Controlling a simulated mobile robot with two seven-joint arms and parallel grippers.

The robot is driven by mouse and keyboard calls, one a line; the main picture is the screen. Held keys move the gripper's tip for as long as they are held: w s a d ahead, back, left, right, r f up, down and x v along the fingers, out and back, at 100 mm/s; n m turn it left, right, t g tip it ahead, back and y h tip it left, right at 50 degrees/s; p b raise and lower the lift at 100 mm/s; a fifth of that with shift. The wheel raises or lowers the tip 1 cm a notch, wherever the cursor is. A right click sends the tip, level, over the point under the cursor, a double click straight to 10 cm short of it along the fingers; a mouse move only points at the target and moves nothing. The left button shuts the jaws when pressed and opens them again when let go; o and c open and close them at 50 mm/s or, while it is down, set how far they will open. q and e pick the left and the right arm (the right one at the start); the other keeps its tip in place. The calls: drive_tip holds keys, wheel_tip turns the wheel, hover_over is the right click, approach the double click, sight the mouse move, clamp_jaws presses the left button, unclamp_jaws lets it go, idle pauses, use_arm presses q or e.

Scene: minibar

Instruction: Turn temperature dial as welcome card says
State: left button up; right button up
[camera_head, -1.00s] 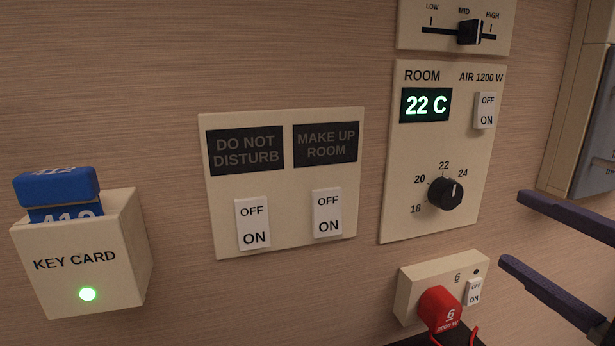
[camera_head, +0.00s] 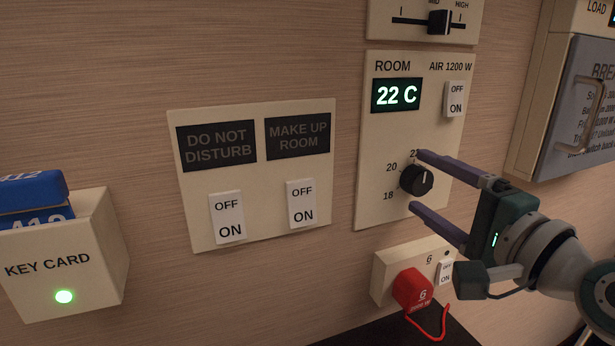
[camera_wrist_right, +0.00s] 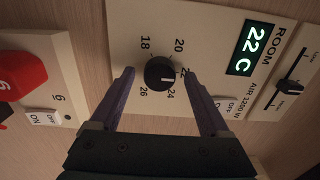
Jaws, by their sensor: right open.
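The black temperature dial (camera_head: 416,179) sits on the cream room panel, below a green-lit display (camera_head: 397,95) reading 22 C. The dial (camera_wrist_right: 159,72) also shows in the right wrist view, among the marks 18, 20, 22, 24 and 26. Its white pointer line aims near 24. My right gripper (camera_head: 415,181) is open, with one purple finger above the dial and one below it. In the right wrist view the fingers (camera_wrist_right: 160,74) stand on either side of the dial with gaps. No welcome card is in view. My left gripper is not in view.
A slider (camera_head: 438,21) is above the room panel, and an AIR OFF/ON switch (camera_head: 455,99) is at its upper right. A red plug (camera_head: 412,289) in a socket sits below. A key card holder (camera_head: 65,262) and a two-switch panel (camera_head: 254,235) are to the left. A breaker box (camera_head: 540,120) is at right.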

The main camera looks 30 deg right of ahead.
clamp_jaws()
idle(0.7)
